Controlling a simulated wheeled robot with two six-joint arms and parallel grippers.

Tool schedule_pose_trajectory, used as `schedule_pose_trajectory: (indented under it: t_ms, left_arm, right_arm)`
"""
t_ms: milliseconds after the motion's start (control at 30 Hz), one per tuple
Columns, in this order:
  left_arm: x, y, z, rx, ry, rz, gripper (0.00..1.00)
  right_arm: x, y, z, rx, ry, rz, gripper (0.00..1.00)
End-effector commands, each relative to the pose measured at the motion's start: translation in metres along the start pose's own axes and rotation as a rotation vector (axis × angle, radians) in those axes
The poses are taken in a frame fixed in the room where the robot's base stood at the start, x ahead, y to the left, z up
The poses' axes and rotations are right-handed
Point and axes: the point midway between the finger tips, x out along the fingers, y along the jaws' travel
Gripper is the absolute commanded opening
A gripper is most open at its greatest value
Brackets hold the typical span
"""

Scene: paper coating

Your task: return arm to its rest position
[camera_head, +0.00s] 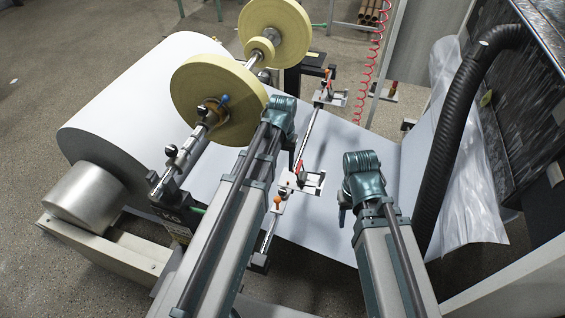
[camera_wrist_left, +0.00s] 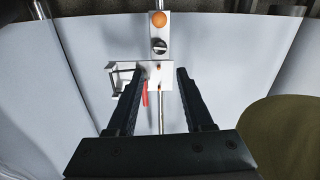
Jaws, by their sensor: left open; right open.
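My left arm reaches up from the bottom of the head view, and its gripper (camera_head: 293,143) is over the pale sheet, near the metal rod. In the left wrist view the two dark fingers of this gripper (camera_wrist_left: 160,88) are apart with nothing held between them. Beyond them is a metal bracket (camera_wrist_left: 154,75) with an orange knob (camera_wrist_left: 158,19) and a red lever (camera_wrist_left: 145,93). My right arm ends over the sheet further right. Its gripper (camera_head: 344,210) is small and partly hidden by the wrist; I see nothing held in it.
A large white paper roll (camera_head: 125,105) lies at the left. Two yellow tape rolls (camera_head: 205,92) sit on a shaft beside my left arm. A rod with clamp brackets (camera_head: 311,184) crosses the sheet between the arms. A black hose (camera_head: 455,130) stands right of my right arm.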

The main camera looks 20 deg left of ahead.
Motion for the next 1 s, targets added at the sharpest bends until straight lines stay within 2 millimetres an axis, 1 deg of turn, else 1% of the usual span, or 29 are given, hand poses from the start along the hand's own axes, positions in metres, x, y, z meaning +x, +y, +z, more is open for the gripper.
schedule_pose_trajectory:
  t_ms: [167, 233, 267, 367, 400, 433, 500, 600, 633, 700, 767, 1000]
  left_arm:
    - [0.000, 0.002, 0.002, 0.005, -0.001, -0.001, 0.52]
    - [-0.005, 0.014, 0.014, 0.033, -0.004, -0.007, 0.52]
    - [-0.008, 0.021, 0.022, 0.052, -0.007, -0.011, 0.52]
    - [-0.019, 0.052, 0.059, 0.141, -0.017, -0.035, 0.52]
    - [-0.023, 0.063, 0.074, 0.179, -0.022, -0.045, 0.52]
    - [-0.026, 0.071, 0.084, 0.205, -0.025, -0.053, 0.52]
    - [-0.032, 0.085, 0.107, 0.261, -0.030, -0.071, 0.52]
    - [-0.037, 0.099, 0.131, 0.324, -0.035, -0.089, 0.52]
    - [-0.038, 0.102, 0.136, 0.338, -0.036, -0.094, 0.52]
    - [-0.040, 0.106, 0.144, 0.360, -0.039, -0.102, 0.52]
    - [-0.040, 0.108, 0.147, 0.370, -0.040, -0.105, 0.52]
    - [-0.040, 0.109, 0.146, 0.372, -0.040, -0.106, 0.52]
  right_arm:
    - [0.000, 0.000, 0.000, 0.000, 0.000, 0.000, 0.50]
    - [-0.005, 0.001, 0.000, 0.000, 0.000, 0.000, 0.50]
    - [-0.008, 0.001, 0.000, 0.000, 0.000, 0.000, 0.50]
    - [-0.019, 0.002, 0.001, 0.000, 0.000, 0.000, 0.50]
    - [-0.023, 0.002, 0.001, 0.000, 0.000, 0.000, 0.50]
    - [-0.025, 0.002, 0.002, 0.000, 0.000, 0.000, 0.50]
    - [-0.031, 0.003, 0.002, 0.000, 0.000, 0.000, 0.50]
    - [-0.036, 0.004, 0.002, 0.000, 0.000, 0.000, 0.50]
    - [-0.037, 0.004, 0.002, 0.000, 0.000, 0.000, 0.50]
    - [-0.038, 0.004, 0.002, 0.000, 0.000, 0.000, 0.50]
    - [-0.039, 0.004, 0.002, 0.000, 0.000, 0.000, 0.50]
    - [-0.038, 0.004, 0.002, 0.000, 0.000, 0.000, 0.50]
